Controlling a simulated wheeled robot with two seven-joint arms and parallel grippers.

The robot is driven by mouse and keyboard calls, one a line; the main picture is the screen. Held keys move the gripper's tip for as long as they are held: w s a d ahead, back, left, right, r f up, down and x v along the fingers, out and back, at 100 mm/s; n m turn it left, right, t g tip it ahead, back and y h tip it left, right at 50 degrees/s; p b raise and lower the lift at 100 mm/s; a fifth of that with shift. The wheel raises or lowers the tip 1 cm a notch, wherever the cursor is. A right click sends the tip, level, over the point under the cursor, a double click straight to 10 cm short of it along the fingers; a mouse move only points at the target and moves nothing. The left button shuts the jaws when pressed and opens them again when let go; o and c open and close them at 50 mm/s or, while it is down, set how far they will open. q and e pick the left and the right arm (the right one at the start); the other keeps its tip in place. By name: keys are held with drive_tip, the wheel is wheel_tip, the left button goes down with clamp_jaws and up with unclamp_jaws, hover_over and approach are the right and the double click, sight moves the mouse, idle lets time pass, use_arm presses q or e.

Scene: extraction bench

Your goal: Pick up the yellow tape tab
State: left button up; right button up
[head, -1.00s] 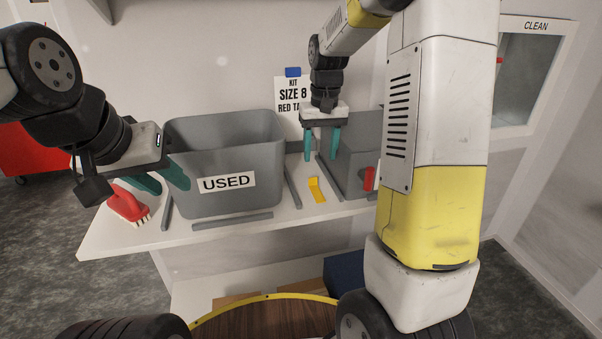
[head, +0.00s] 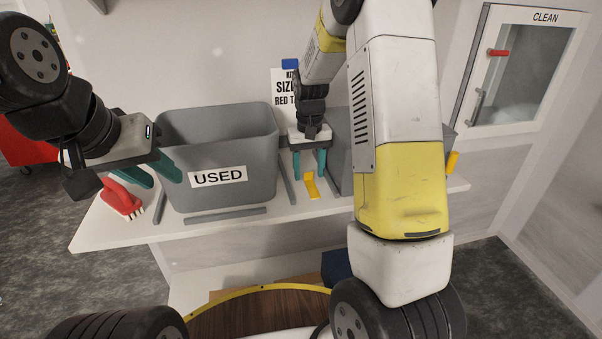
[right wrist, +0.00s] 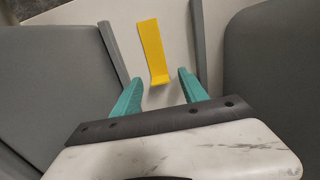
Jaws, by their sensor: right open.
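The yellow tape tab (head: 311,186) lies on the white shelf between two grey strips, right of the grey USED bin. In the right wrist view the tab (right wrist: 152,48) is a long strip with a bent near end, lying ahead of and between the fingers. My right gripper (head: 308,170) is open and empty, just above and behind the tab in the head view; its teal fingers also show in the right wrist view (right wrist: 160,92). My left gripper (head: 156,172) is at the left side of the USED bin. Its teal fingers look spread, with nothing seen between them.
The USED bin (head: 190,148) stands left of the tab, with grey strips (head: 225,215) around it. Another grey bin (head: 338,150) stands to the right, partly behind my right arm. A red brush (head: 120,198) lies at the shelf's left end. A CLEAN cabinet (head: 520,70) is at right.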

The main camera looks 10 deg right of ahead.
drive_tip(key=shift+f, duration=0.2)
clamp_jaws()
drive_tip(key=shift+r, duration=0.15)
